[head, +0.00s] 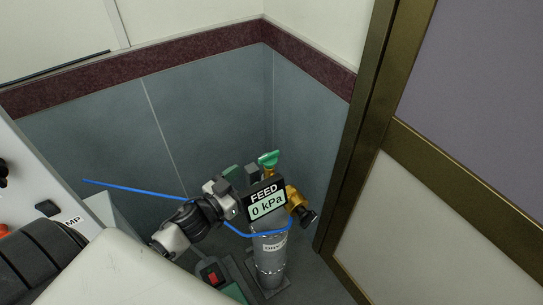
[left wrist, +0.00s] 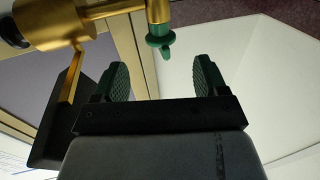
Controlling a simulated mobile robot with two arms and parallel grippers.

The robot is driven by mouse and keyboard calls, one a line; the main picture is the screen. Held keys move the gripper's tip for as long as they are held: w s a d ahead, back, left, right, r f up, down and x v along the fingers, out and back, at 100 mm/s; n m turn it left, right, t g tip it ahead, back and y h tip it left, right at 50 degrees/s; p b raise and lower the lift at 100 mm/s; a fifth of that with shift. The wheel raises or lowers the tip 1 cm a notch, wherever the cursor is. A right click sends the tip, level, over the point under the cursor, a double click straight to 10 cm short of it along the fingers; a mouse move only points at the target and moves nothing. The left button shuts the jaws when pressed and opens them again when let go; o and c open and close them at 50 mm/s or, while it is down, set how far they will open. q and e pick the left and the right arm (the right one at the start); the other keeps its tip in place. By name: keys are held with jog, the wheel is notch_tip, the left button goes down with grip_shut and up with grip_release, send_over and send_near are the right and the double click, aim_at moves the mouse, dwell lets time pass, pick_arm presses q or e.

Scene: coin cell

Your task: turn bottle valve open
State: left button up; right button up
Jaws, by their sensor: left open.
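The grey gas bottle (head: 270,262) stands upright in the corner in the head view. Its green valve handle (head: 268,158) sits on a brass stem at the top. In the left wrist view the green handle (left wrist: 164,42) appears edge-on, beyond the fingertips and roughly between them. My left gripper (head: 241,173) is open and empty, just left of the handle, with a gap between them. Its green-padded fingers (left wrist: 160,78) show apart in the left wrist view. The FEED display (head: 266,200) reads 0 kPa and hides part of the bottle's neck. My right gripper is not in view.
A brass regulator (head: 294,197) with a black knob (head: 308,216) juts right of the display. A blue hose (head: 135,188) crosses from the left to the bottle. A door frame (head: 349,180) stands close on the right; walls close off the back.

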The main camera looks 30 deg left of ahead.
aim_at(263, 165)
pick_arm(q)
jog(key=x, duration=0.3)
jog(key=shift+w+r+p, duration=0.15)
jog(key=shift+r+p, duration=0.1)
jog(key=shift+p, duration=0.15)
jog(key=x, duration=0.3)
jog(key=p+x, duration=0.1)
jog(key=x, duration=0.1)
jog(key=shift+w+f, duration=0.25)
jog(key=shift+f, duration=0.05)
jog(key=shift+w+d, duration=0.15)
jog(key=shift+w, duration=0.2)
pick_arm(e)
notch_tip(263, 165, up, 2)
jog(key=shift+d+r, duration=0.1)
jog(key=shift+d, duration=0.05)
pick_arm(q)
jog(key=shift+c, duration=0.2)
jog(key=c, duration=0.9)
